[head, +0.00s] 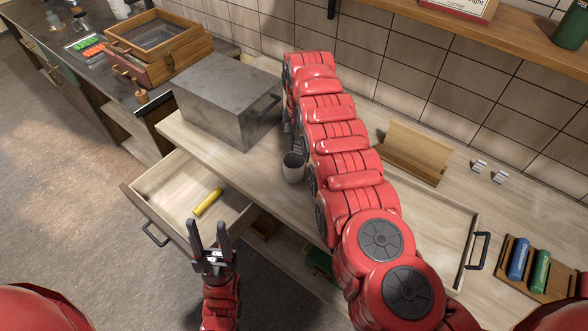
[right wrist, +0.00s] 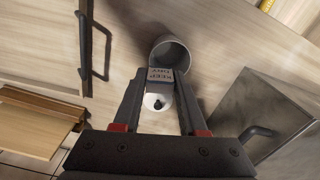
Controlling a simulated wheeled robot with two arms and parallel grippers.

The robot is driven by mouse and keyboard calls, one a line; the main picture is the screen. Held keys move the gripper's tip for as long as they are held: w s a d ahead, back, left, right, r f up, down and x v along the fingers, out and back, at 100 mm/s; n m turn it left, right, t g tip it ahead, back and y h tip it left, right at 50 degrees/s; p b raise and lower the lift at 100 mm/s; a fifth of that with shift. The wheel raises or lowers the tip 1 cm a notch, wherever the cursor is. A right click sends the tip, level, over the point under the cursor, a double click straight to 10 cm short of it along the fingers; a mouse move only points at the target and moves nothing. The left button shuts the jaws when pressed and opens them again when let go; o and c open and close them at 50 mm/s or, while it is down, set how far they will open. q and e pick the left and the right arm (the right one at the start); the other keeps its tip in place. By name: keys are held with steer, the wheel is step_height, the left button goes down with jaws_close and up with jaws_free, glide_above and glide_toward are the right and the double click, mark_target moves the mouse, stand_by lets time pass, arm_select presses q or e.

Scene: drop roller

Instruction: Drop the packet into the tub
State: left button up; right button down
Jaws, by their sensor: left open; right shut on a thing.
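The tub is a small grey cup (head: 293,169) standing upright on the wooden counter, just left of my right arm. In the right wrist view the tub (right wrist: 174,57) shows its open mouth just beyond my right fingertips. My right gripper (right wrist: 157,90) is shut on the packet (right wrist: 158,75), a small grey piece with printed lettering. The packet overlaps the tub's near rim in that view; I cannot tell its height above it. In the head view my arm hides the packet and most of that gripper. My left gripper (head: 211,226) is open and empty by the open drawer.
A yellow roller (head: 208,202) lies in the open drawer (head: 165,190). A grey metal box (head: 215,95) stands left of the tub. A wooden stand (head: 415,152), a handled tray (head: 445,225) and a rack (head: 515,283) with blue and green cylinders are to the right.

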steer(key=shift+c, duration=1.9)
jaws_free()
steer(key=shift+r, duration=0.1)
step_height(320, 180, up, 5)
steer(key=shift+f+b, duration=0.1)
steer(key=shift+b, duration=1.15)
step_height(320, 180, up, 4)
steer(key=shift+d+f, duration=0.15)
step_height(320, 180, up, 9)
steer(key=p, duration=0.9)
